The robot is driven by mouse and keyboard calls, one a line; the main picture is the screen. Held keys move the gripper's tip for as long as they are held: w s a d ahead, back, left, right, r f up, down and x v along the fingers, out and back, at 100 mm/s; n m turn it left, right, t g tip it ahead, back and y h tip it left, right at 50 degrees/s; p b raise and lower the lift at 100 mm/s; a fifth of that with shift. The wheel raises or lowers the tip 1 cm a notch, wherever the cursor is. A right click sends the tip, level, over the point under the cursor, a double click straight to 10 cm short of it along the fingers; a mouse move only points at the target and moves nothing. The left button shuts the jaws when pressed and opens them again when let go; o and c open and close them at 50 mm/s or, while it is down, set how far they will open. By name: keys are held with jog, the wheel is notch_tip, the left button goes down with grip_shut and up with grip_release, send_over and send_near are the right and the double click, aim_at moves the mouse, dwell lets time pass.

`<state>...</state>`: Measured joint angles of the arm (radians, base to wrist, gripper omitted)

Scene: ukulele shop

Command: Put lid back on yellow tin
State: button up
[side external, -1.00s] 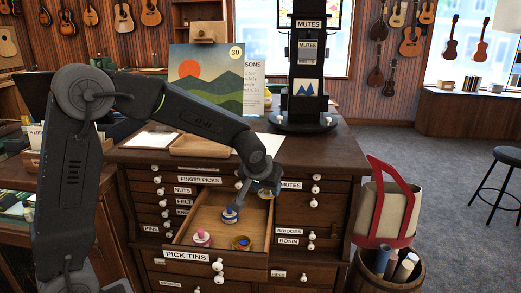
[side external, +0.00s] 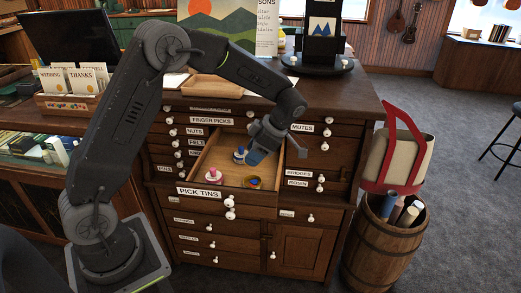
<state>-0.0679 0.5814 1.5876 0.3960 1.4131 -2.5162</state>
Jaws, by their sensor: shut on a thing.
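A blue and white tin (side external: 239,156) stands farther back. My gripper (side external: 257,153) is low over the right part of the drawer, behind the yellow tin and close beside the blue and white tin. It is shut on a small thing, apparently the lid. A blue patch shows at its fingertips, but the held thing is mostly hidden and too small to make out clearly.
The drawer's walls and its front, labelled PICK TINS (side external: 199,192), surround the tins. A wooden tray (side external: 208,87) and a black mutes stand (side external: 320,55) are on the cabinet top. A barrel (side external: 385,245) with rolls and a red-handled bag (side external: 393,155) stand to the right.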

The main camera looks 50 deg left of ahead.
jog(key=shift+s+n+h, duration=0.1)
jog(key=shift+n+h, duration=0.3)
jog(key=shift+n, duration=0.3)
jog(key=shift+f, duration=3.2)
jog(key=o, duration=1.4)
jog(key=shift+r, duration=3.45)
jog(key=shift+c, duration=0.5)
